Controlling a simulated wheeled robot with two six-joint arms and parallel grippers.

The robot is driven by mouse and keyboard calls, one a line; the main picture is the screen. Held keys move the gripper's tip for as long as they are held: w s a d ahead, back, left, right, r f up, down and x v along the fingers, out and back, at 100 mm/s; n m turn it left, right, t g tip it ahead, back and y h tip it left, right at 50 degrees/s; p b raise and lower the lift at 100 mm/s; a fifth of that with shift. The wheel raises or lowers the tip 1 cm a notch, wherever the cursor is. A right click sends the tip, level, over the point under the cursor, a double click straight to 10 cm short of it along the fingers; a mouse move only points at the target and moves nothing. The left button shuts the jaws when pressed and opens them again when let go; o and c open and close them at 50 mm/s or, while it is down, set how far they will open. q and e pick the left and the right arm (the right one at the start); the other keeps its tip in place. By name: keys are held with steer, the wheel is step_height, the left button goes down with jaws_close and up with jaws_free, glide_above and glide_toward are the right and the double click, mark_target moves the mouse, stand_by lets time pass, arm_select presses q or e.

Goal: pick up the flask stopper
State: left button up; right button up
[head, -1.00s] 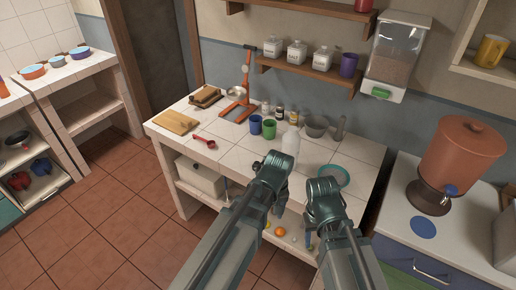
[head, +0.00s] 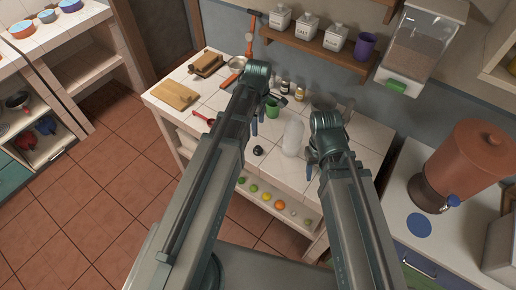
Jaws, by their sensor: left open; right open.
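A small round black thing, which looks like the flask stopper (head: 258,150), lies on the white tiled counter (head: 233,152) near its front edge. The clear, whitish flask (head: 293,138) stands upright to its right. My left gripper (head: 267,114) is open, above the counter and beyond the stopper in the picture, overlapping the green cup (head: 272,108). My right gripper (head: 333,167) is open, to the right of the flask and apart from the stopper. My forearms hide parts of both grippers and of the counter.
Small jars (head: 300,93) and a grey mortar (head: 323,103) stand toward the back. A red scoop (head: 203,117) and a cutting board (head: 175,95) lie at the left. Several fruits (head: 266,197) sit on the shelf below. The counter around the stopper is mostly clear.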

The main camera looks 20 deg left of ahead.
arm_select(q)
steer(key=b, duration=0.8)
glide_above(258, 147)
step_height(258, 147, down, 8)
steer(key=shift+f, duration=0.1)
arm_select(e)
step_height(258, 147, down, 8)
steer(key=shift+f, duration=0.1)
arm_select(q)
step_height(258, 147, down, 5)
steer(key=b, duration=0.5)
steer(key=shift+f, duration=0.15)
arm_select(e)
step_height(258, 147, down, 5)
steer(key=shift+f, duration=0.15)
arm_select(q)
steer(key=shift+c, duration=0.3)
jaws_close()
